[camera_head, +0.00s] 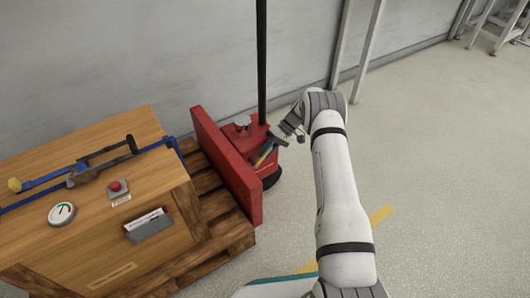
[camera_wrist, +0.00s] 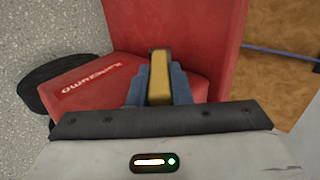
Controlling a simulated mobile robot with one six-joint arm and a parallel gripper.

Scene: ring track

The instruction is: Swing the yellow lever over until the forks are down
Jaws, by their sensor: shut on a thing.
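The yellow lever (camera_wrist: 160,78) sits between the blue fingers of my gripper (camera_wrist: 159,90) in the wrist view, and the gripper is shut on it. In the head view my gripper (camera_head: 266,153) is at the red lift truck (camera_head: 240,133), just right of its upright red plate (camera_head: 226,165). Only a small bit of yellow shows there between the fingers. The red truck body (camera_wrist: 85,92) with pale lettering and a black wheel (camera_wrist: 42,85) shows in the wrist view. The forks are hidden, so I cannot tell their height.
A wooden pallet (camera_head: 240,238) left of the red plate bears a wooden box (camera_head: 105,215) with a red button (camera_head: 114,186), a dial (camera_head: 62,213) and a blue bar (camera_head: 45,179). A black pole (camera_head: 262,60) rises beside my gripper. Floor at right is clear.

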